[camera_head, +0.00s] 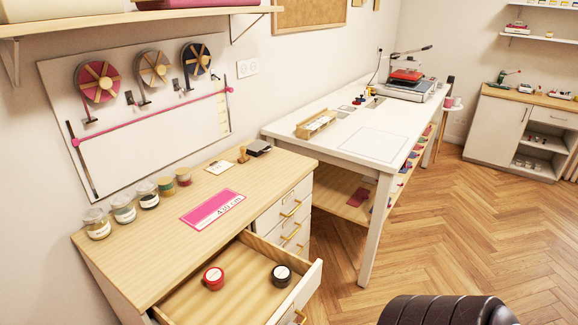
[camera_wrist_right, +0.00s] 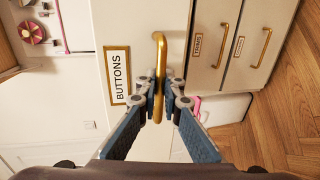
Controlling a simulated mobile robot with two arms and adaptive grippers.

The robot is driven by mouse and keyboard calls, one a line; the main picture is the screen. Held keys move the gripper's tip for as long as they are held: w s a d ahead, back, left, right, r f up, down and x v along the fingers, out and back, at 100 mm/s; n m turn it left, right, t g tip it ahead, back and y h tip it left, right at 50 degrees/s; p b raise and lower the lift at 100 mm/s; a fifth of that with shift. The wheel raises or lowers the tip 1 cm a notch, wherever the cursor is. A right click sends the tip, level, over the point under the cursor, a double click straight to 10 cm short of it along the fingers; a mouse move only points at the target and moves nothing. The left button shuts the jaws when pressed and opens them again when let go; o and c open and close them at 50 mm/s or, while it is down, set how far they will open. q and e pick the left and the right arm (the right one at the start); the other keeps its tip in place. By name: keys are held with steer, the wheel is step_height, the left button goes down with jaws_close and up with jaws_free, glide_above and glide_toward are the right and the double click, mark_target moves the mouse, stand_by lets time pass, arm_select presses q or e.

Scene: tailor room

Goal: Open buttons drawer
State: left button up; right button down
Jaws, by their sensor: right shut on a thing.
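The buttons drawer front, white with a brass-framed BUTTONS label (camera_wrist_right: 117,76), fills the middle of the right wrist view. My right gripper (camera_wrist_right: 160,95) is shut on its brass handle (camera_wrist_right: 159,50). In the head view an open drawer (camera_head: 240,275) with a wooden inside extends from the desk's front left. Its label is hidden there, but it matches the top position seen from the wrist. A red round tin (camera_head: 213,278) and a black round tin (camera_head: 282,276) lie in it. My right gripper's fingers do not show in the head view. My left gripper is not in view.
The desk top (camera_head: 165,255) carries several jars and a pink card (camera_head: 212,209). Closed drawers (camera_head: 290,215) with brass handles are to the right of the open one. A white worktable (camera_head: 375,145) stands beyond. The wooden floor (camera_head: 440,230) at right is clear.

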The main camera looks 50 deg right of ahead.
steer(key=shift+s, duration=0.1)
steer(key=c, duration=2.4)
jaws_free()
steer(key=v, duration=1.2)
steer(key=shift+a, duration=0.1)
